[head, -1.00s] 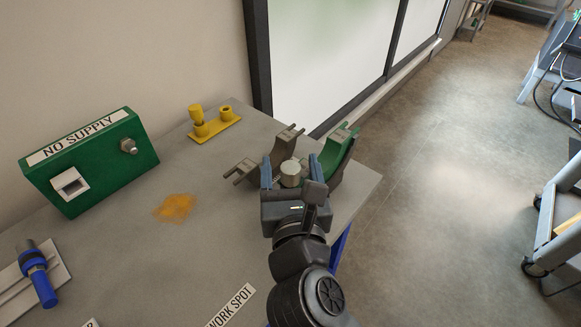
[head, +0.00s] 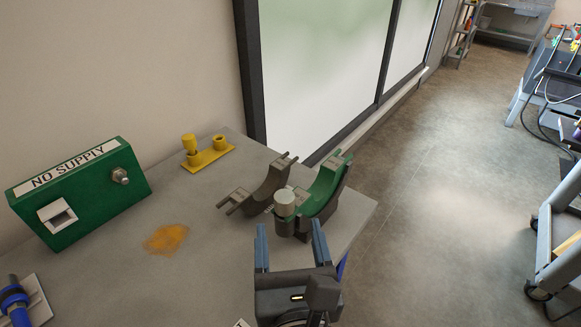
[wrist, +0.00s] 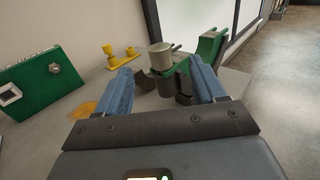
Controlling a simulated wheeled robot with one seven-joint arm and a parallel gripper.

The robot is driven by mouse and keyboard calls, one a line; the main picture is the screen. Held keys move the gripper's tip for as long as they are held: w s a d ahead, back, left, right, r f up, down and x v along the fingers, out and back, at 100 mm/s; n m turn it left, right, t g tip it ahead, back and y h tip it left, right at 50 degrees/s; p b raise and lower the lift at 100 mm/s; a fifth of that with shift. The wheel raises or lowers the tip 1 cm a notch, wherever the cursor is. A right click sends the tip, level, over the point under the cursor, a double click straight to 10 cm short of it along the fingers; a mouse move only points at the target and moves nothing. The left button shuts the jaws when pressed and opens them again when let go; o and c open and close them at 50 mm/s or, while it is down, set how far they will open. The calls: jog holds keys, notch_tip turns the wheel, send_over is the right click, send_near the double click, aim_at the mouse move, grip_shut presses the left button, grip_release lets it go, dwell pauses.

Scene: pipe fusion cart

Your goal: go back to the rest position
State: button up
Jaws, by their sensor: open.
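My gripper (head: 291,246) is open, with its two blue fingers apart and nothing between them. It is above the near right part of the grey table (head: 215,270). Just past its fingertips stands a small cylinder with a pale top (head: 285,203) and a dark lower part, next to a grey and green cradle-shaped clamp (head: 325,188). In the wrist view the cylinder (wrist: 160,57) shows beyond and between the open fingers (wrist: 160,88), apart from them.
A green "NO SUPPLY" box (head: 80,190) stands at the left. A yellow fitting (head: 207,155) is at the back by the wall. An orange patch (head: 166,239) marks the tabletop. A blue-handled tool (head: 14,300) lies at the lower left.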

jog(key=s+d+f+n+t+h, duration=0.1)
jog(key=s+d+n+h, duration=0.1)
jog(key=s+d+n, duration=0.5)
jog(key=s+d+n+t+h, duration=0.1)
jog(key=s+d+n+h, duration=0.1)
jog(key=s+d+n, duration=0.6)
jog(key=s+d+f+n+g+y, duration=0.1)
jog(key=s+d+n+g, duration=0.1)
jog(key=s+n, duration=0.5)
jog(key=s+d+f+n+g, duration=0.2)
jog(key=s+d+n, duration=0.3)
jog(key=n, duration=0.7)
jog(key=s+g, duration=0.1)
jog(key=s, duration=0.1)
jog(key=shift+s+n+y, duration=0.3)
jog(key=shift+y, duration=0.1)
jog(key=shift+f, duration=0.1)
